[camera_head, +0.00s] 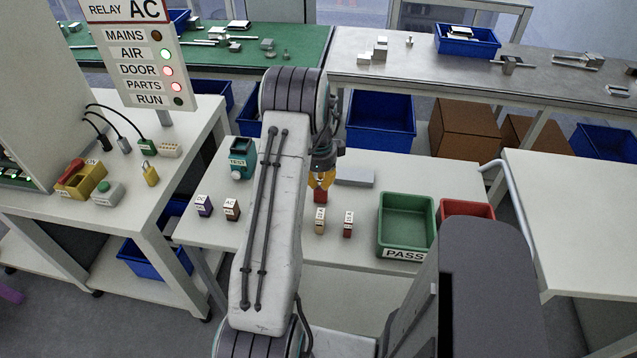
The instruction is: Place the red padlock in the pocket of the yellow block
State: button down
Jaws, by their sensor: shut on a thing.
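A yellow block (88,183) sits on the left bench, with a red part (70,171) on its left side. I cannot make out its pocket. My gripper (321,181), with orange-yellow fingers, is over the middle table, far to the right of the block. It is shut on a small red thing (320,196), low over the table. The thing is too small and partly covered to tell whether it is the red padlock, or whether it touches the table. A yellow padlock-shaped thing (150,174) stands on the left bench.
Small labelled blocks, orange (320,221) and red (348,224), stand close in front of my gripper. A green PASS tray (406,220) and a red bin (466,211) are to the right. A teal TEST box (241,160) stands left. A sign (145,60) rises behind the left bench.

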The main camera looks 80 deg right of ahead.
jog(key=shift+f, duration=0.1)
jog(key=c, duration=1.4)
grip_release()
notch_tip(320, 180, up, 12)
jog(key=b, duration=0.1)
jog(key=shift+a, duration=0.45)
